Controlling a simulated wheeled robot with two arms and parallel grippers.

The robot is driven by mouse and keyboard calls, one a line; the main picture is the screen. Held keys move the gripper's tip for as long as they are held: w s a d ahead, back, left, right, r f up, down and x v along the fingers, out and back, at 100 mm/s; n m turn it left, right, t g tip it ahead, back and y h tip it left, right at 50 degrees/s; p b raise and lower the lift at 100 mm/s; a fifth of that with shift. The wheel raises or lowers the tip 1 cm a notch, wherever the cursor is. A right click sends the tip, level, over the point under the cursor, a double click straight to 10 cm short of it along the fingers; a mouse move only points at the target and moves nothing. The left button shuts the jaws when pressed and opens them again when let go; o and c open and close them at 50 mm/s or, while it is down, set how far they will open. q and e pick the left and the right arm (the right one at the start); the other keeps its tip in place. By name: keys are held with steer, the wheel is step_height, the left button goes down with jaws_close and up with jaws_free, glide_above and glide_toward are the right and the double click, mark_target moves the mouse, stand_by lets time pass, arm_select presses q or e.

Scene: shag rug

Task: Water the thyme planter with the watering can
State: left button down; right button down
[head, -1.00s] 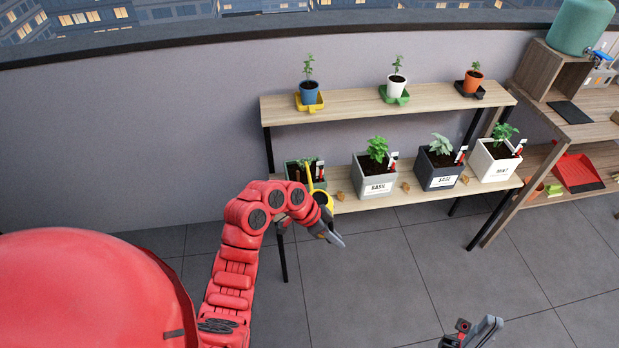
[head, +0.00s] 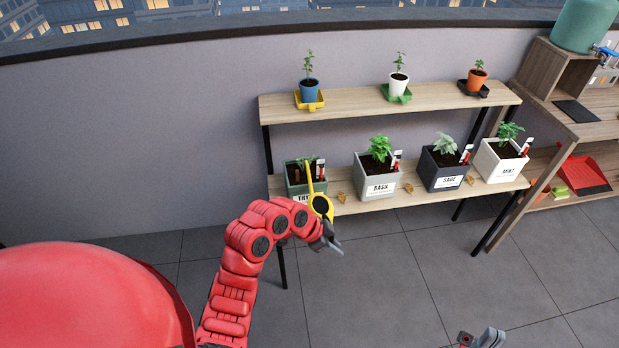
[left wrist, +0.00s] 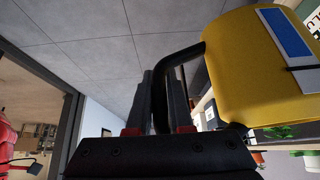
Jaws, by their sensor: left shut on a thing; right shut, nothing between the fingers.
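The thyme planter (head: 293,191) is a dark green box at the left end of the lower shelf, its label partly hidden by my left arm. The yellow watering can (head: 320,206) is right in front of the planter's right side, its spout rising across that side. In the left wrist view the can (left wrist: 255,75) is large at the right. My left gripper (head: 328,243) is shut on the can's black handle (left wrist: 170,75). I cannot tell whether water flows. My right gripper (head: 482,340) is shut and empty at the bottom edge.
The basil planter (head: 372,188), sage planter (head: 441,180) and mint planter (head: 497,170) stand right of the thyme on the lower shelf (head: 345,207). Small pots stand on the upper shelf (head: 350,98). A wooden bench (head: 588,130) is at the right. The tiled floor in front is clear.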

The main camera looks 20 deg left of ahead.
arm_select(q)
steer(key=shift+r, duration=0.15)
steer(key=s+d+r+p, duration=0.4)
steer(key=s, duration=0.1)
steer(key=shift+s+d, duration=0.15)
steer(key=shift+d, duration=0.1)
stand_by(0.4)
steer(key=shift+f, duration=0.1)
stand_by(0.3)
